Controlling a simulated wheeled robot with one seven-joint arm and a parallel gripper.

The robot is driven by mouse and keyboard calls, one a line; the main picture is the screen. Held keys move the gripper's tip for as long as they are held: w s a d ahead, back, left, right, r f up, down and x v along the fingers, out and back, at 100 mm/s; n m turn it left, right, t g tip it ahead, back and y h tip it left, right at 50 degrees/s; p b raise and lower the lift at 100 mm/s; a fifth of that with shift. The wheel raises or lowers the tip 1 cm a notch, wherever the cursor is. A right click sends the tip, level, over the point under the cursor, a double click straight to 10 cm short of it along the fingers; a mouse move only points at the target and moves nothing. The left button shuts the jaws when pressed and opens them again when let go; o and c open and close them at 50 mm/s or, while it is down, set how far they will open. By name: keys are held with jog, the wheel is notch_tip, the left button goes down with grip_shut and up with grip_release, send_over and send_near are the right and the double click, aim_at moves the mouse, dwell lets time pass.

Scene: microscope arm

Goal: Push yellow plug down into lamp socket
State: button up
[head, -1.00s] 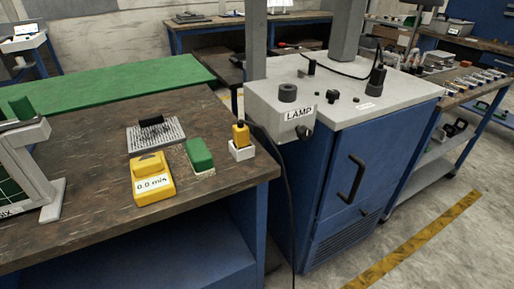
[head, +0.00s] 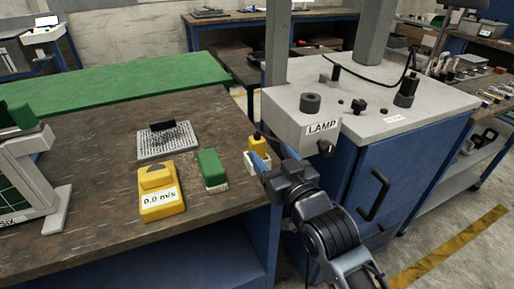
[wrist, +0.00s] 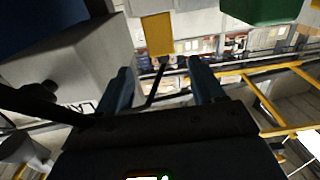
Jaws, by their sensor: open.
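The yellow plug (head: 258,144) stands upright in a small white holder (head: 248,165) at the table's right edge. In the wrist view the plug (wrist: 157,34) shows beyond the fingers, roughly between them. My gripper (wrist: 163,78) is open and empty, with its two blue fingers apart and a dark cable visible between them. In the head view my gripper (head: 262,162) reaches up beside the plug and hides part of the holder. I cannot see inside that fitting.
The LAMP box stands close on the right, joined to a blue cabinet (head: 360,185).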

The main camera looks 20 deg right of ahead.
aim_at(260, 143)
jog(key=shift+w+a+f+p, duration=0.1)
jog(key=shift+w+p, duration=0.15)
jog(key=shift+w, duration=1.35)
jog(key=shift+w+a+p, duration=0.1)
jog(key=shift+w+p, duration=0.15)
jog(key=shift+w, duration=1.3)
jog(key=shift+c, duration=0.5)
jog(key=c, duration=1)
